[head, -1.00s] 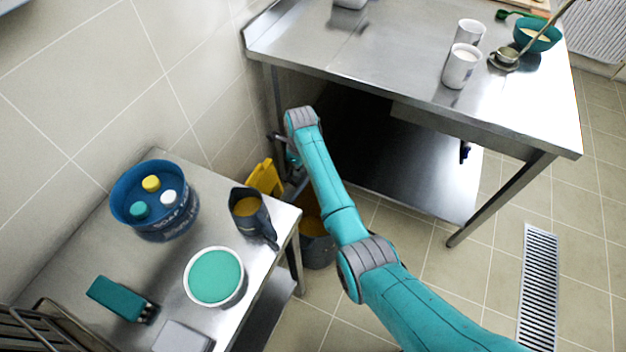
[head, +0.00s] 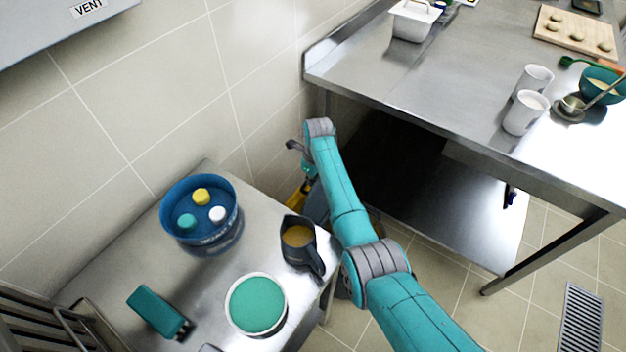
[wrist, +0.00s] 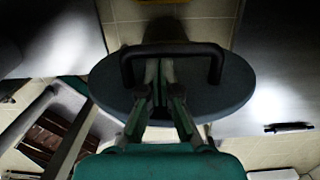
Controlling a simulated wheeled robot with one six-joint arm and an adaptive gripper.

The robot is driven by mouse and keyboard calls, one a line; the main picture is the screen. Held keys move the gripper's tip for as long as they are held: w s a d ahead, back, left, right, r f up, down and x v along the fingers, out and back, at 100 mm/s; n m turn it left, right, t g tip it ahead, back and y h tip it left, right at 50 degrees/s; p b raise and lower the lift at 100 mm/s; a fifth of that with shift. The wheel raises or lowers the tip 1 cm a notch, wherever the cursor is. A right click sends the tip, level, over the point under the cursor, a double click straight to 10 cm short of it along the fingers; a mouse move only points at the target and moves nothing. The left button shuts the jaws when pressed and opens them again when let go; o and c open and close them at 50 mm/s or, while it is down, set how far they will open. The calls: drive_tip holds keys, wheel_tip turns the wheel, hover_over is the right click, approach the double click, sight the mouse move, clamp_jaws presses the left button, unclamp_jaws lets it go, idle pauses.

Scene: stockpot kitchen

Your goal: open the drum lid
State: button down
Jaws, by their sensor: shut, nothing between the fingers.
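In the wrist view a dark round lid (wrist: 228,92) with a raised black bar handle (wrist: 180,48) lies in front of my gripper (wrist: 159,70). My gripper's two fingers are close together and empty. Their tips overlap the space under the handle bar in the picture; I cannot tell whether they touch the handle or the lid. In the head view my gripper (head: 306,172) hangs in the gap between the two tables, small and partly hidden.
A small steel table at left carries a blue soap tub (head: 178,222) with three caps, a dark jug (head: 297,257), a white-rimmed teal container (head: 257,304) and a teal block (head: 158,309). A large steel table (head: 430,85) with a lower shelf (head: 455,215) stands at right.

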idle(0.4)
wheel_tip(320, 180, up, 12)
drive_tip(key=shift+s+d, duration=0.3)
drive_tip(key=shift+d, duration=0.1)
